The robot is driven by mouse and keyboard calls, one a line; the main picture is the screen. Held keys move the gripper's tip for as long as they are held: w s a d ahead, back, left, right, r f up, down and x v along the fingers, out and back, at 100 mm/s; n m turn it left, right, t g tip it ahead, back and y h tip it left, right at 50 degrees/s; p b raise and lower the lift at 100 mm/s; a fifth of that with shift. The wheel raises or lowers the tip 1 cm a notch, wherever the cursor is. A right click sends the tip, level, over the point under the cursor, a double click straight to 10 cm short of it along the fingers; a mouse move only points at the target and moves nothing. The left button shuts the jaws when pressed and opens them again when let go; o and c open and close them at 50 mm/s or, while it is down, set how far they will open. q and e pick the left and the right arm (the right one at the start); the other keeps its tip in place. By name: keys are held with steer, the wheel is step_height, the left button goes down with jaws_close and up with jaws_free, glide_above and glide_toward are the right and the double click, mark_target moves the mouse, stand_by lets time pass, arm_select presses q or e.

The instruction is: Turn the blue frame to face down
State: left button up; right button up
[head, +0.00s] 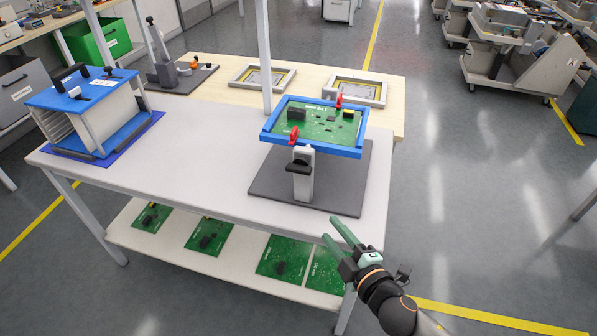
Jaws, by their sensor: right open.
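The blue frame (313,148) sits on a grey stand (303,178) on a dark base plate on the white table. It holds a green circuit board (318,123) whose side with black parts faces up. Two red clamps, one at the front left (293,136) and one at the back right (339,101), lie over the board's edges. My right gripper (337,235) is open and empty, off the table's front right corner, below and apart from the frame. My left gripper is not in view.
A blue and white rack (92,108) stands on the table's left. Green boards (208,236) lie on the lower shelf. Two grey frames (263,77) and a microscope-like stand (162,62) rest on the wooden table behind. A white post (264,50) rises behind the blue frame.

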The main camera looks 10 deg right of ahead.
mark_target(302, 174)
steer(key=w+a+r+n+t+y, duration=0.1)
steer(key=w+r+n+t+y, duration=0.15)
steer(key=r+n, duration=0.35)
steer(key=shift+g+h, duration=0.35)
steer(key=x, duration=1.2)
steer(key=shift+w+a+r+p, duration=0.15)
steer(key=shift+w+p, duration=0.2)
jaws_close()
